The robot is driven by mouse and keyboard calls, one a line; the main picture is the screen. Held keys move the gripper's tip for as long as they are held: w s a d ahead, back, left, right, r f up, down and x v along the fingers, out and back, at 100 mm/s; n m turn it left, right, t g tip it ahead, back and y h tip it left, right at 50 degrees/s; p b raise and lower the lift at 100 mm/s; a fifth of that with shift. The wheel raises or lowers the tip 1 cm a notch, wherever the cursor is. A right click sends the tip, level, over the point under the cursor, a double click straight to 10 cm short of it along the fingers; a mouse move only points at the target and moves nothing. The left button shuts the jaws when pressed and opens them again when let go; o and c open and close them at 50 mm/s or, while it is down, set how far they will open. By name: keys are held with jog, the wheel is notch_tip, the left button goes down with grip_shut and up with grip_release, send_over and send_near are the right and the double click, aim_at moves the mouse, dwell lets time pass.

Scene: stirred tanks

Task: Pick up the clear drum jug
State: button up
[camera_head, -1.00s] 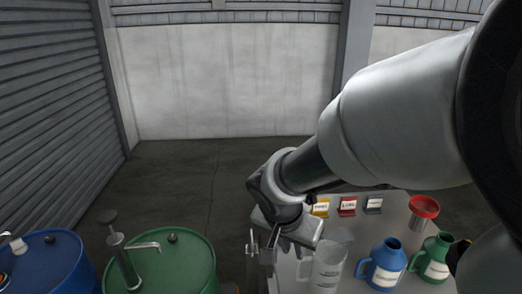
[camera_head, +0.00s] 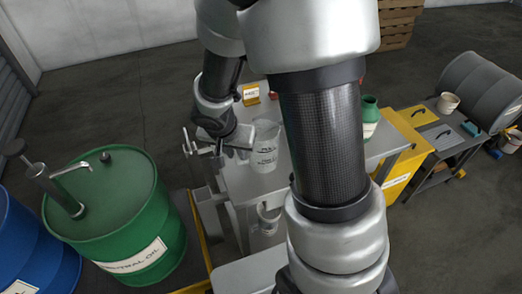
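A clear jug (camera_head: 266,152) with dark print stands upright on the grey work table (camera_head: 262,186), its handle side toward the left. A second clear vessel (camera_head: 268,220) with print shows lower down, below the table top. My gripper (camera_head: 217,152) is at the left end of the table, just left of the upper jug and close to its handle side. My wrist hides part of that area, and I cannot tell whether the gripper touches the jug. Its fingertips are too small and overlapped to show whether they are open or shut.
A green drum (camera_head: 115,215) with a hand pump (camera_head: 55,190) stands left of the table, beside a blue drum (camera_head: 30,245). A grey drum (camera_head: 485,85) lies at the right.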

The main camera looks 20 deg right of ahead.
jog(key=shift+w+d+f, duration=0.15)
jog(key=shift+w+f, duration=0.1)
jog(key=shift+f, duration=0.35)
grip_shut()
